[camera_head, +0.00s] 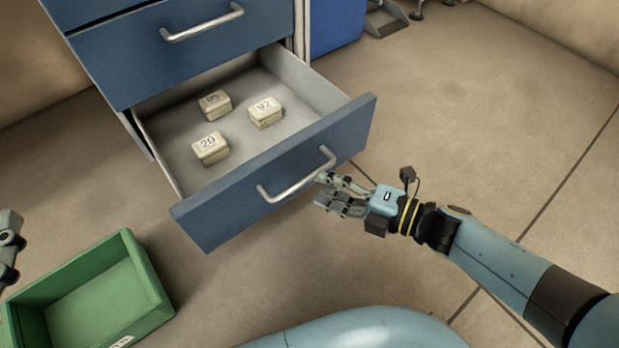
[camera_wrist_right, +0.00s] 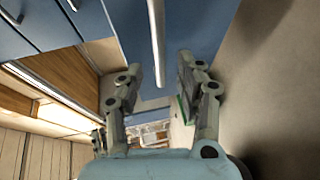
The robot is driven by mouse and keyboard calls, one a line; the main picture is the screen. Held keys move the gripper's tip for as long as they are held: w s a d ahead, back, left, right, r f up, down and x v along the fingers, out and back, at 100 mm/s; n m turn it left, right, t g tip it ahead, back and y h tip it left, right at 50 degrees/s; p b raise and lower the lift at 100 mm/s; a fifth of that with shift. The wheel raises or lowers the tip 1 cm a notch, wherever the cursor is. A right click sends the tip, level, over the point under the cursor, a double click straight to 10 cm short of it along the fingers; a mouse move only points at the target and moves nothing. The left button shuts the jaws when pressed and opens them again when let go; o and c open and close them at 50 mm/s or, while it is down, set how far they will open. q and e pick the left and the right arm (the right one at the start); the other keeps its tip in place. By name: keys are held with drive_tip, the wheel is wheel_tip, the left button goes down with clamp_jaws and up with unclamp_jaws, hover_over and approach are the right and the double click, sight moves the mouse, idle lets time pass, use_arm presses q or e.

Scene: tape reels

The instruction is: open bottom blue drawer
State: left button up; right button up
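The bottom blue drawer (camera_head: 285,170) is pulled out of the blue cabinet (camera_head: 180,60), showing its grey inside. Three cream boxes with numbers, marked 29 (camera_head: 210,149), 97 (camera_head: 265,112) and one hard to read (camera_head: 215,104), lie in it. Its silver handle (camera_head: 297,180) is on the front face. My right gripper (camera_head: 327,191) is at the handle's right end. In the right wrist view my right gripper (camera_wrist_right: 160,82) has its fingers apart, with the handle bar (camera_wrist_right: 157,40) seen in the gap between them. My left gripper (camera_head: 10,245) is partly cut off at the left edge.
A green open bin (camera_head: 140,270) sits on the floor at the lower left, in front of the drawer. An upper drawer with a silver handle (camera_head: 202,24) is shut. A blue object (camera_head: 335,25) stands behind. The tiled floor at right is clear.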

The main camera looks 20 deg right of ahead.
drive_tip(key=v, duration=0.6)
drive_tip(key=shift+s+d, duration=0.2)
drive_tip(key=shift+s, duration=0.05)
drive_tip(key=shift+r, duration=0.1)
